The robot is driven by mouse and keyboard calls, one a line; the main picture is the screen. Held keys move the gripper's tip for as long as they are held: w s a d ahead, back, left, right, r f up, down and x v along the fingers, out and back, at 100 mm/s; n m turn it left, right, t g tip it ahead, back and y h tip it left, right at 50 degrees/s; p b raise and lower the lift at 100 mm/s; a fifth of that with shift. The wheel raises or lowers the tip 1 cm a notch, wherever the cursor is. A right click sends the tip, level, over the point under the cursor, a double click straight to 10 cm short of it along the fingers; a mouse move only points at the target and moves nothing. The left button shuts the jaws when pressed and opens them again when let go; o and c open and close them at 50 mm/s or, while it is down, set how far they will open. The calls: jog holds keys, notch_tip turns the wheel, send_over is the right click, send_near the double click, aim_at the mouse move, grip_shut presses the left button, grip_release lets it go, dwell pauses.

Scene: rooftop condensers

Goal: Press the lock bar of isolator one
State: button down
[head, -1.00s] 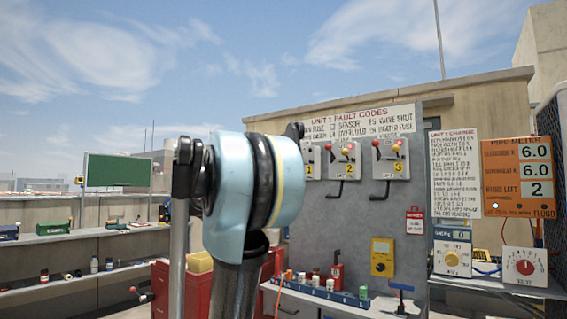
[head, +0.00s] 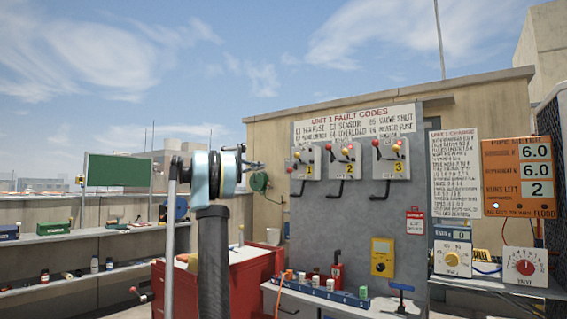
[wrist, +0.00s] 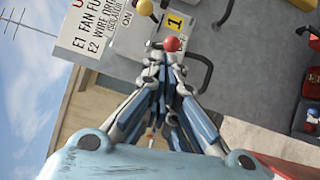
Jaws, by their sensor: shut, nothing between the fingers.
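Isolator one (head: 305,174) is the leftmost grey box on the grey panel, with a yellow label "1", a lever with a coloured knob and a black bar hooked below it. In the wrist view its yellow label (wrist: 175,22), a yellow knob (wrist: 146,7) and a red knob (wrist: 171,44) show close up. The black bar (wrist: 204,72) curves at the right of the fingers. My gripper (wrist: 163,62) is shut and empty, its tips just below the red knob in the picture; I cannot tell whether they touch. In the head view my gripper (head: 255,165) is small, left of isolator one.
Isolators two (head: 345,160) and three (head: 390,158) are right of it on the panel (head: 340,230). A bench with small bottles and a red clamp (head: 337,270) stands below. A red cabinet (head: 240,275) stands behind my arm.

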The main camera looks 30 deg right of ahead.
jog(key=shift+w+d+r+g+h, duration=0.2)
jog(key=shift+w+d+r, duration=0.1)
jog(key=shift+w+r, duration=0.25)
jog(key=shift+w+d+r+g+h, duration=0.2)
jog(key=shift+w+d+r, duration=0.05)
jog(key=shift+w+r, duration=0.25)
jog(key=shift+d, duration=0.1)
jog(key=s+x, duration=0.2)
jog(key=x, duration=1)
jog(key=shift+s+r, duration=0.25)
jog(key=shift+s, duration=0.15)
jog(key=shift+s, duration=0.1)
